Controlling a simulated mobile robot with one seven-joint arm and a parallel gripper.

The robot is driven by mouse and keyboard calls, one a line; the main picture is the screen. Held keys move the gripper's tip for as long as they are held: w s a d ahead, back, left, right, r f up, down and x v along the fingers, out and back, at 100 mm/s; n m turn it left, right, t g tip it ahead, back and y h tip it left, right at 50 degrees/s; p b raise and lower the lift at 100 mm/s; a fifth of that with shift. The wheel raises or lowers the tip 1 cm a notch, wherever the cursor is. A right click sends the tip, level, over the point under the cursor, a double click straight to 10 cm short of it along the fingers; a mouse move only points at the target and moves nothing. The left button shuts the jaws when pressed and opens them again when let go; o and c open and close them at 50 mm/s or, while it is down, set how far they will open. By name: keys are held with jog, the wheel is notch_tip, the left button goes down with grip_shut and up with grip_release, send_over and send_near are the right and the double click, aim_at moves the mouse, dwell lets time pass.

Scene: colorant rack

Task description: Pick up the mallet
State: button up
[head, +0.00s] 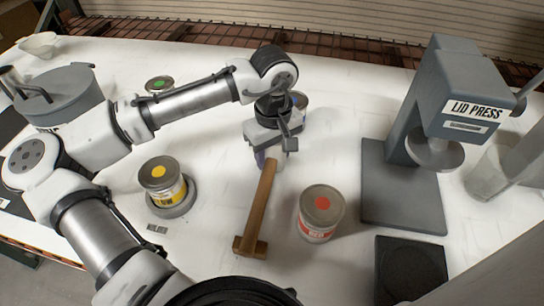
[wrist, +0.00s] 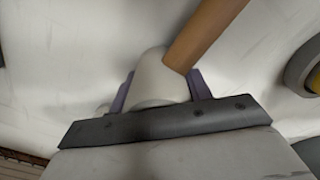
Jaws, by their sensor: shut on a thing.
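The wooden mallet (head: 259,208) has its crosspiece head toward the front of the table and its handle running back to my gripper (head: 265,158). My gripper is shut at the far end of the handle. In the wrist view, a pale rounded piece (wrist: 156,82) sits between the two purplish fingers, and the brown mallet handle (wrist: 205,32) runs from it to the upper right. I cannot tell whether the pale piece belongs to the mallet. The mallet head is out of the wrist view. I cannot tell whether the mallet is clear of the table.
A can with a red dot (head: 320,213) stands close right of the mallet. A yellow-dot can (head: 162,180) stands on a grey round base to the left. The grey lid press (head: 405,190) and a black square pad (head: 411,268) are on the right. A green-dot can (head: 160,84) stands behind my arm.

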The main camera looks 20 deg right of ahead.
notch_tip(320, 180, up, 20)
jog(key=b, duration=0.1)
jog(key=shift+b, duration=0.4)
jog(key=shift+f, duration=0.1)
